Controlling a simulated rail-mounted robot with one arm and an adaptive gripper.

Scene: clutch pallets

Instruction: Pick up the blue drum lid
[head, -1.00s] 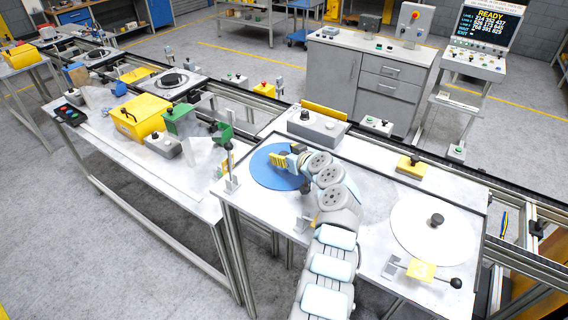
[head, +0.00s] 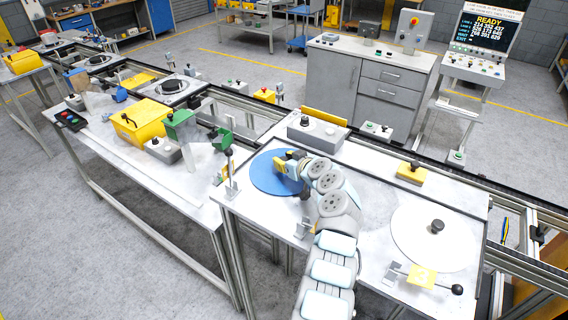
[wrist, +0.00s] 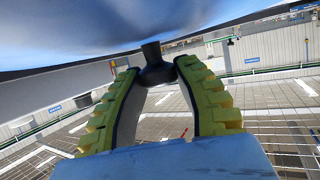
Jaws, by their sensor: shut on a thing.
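The blue drum lid (head: 268,180) is a flat blue disc at the left end of the near table. My gripper (head: 283,164) reaches over it from the right, covering its middle and right part. In the wrist view my yellow-ribbed fingers (wrist: 158,78) are closed around a dark knob (wrist: 153,62). A blurred blue-grey surface fills the top of that view beside the knob. The head view does not clearly show whether the lid rests on the table or is slightly above it.
A white round lid (head: 432,255) with a dark knob lies on the same table at right, beside a yellow number plate (head: 422,276). A grey control box (head: 317,133) stands behind the blue lid. A slim post (head: 231,180) stands close at its left.

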